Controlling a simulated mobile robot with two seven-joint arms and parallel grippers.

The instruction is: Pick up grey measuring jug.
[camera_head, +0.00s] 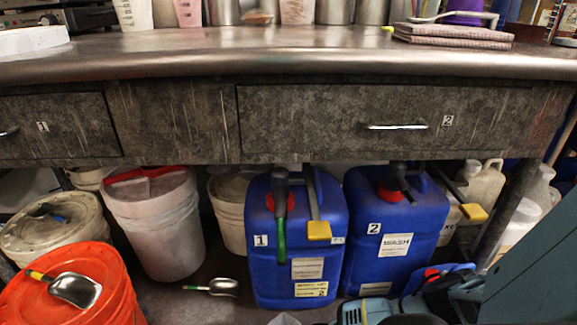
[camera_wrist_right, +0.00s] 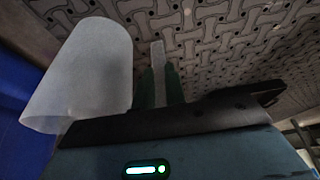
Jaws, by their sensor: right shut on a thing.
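A pale grey, translucent jug (camera_wrist_right: 85,75), which looks like the grey measuring jug, fills the left of the right wrist view. My right gripper (camera_wrist_right: 159,75) is shut on a thin pale strip beside the jug body, which looks like its handle. The jug is over a patterned floor mat. In the head view only a small pale piece (camera_head: 285,319), probably the jug, shows at the bottom edge. My right gripper's body is at the lower right there, and its fingers are hidden. My left gripper is not in view.
Blue canisters 1 (camera_head: 270,275) and 2 (camera_head: 410,240) stand under the metal counter (camera_head: 250,45). White buckets (camera_head: 160,225) and an orange bucket (camera_head: 110,285) with a scoop (camera_head: 75,290) stand left. Another scoop (camera_head: 222,287) lies on the floor. Marked containers (camera_head: 133,14) line the counter's back.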

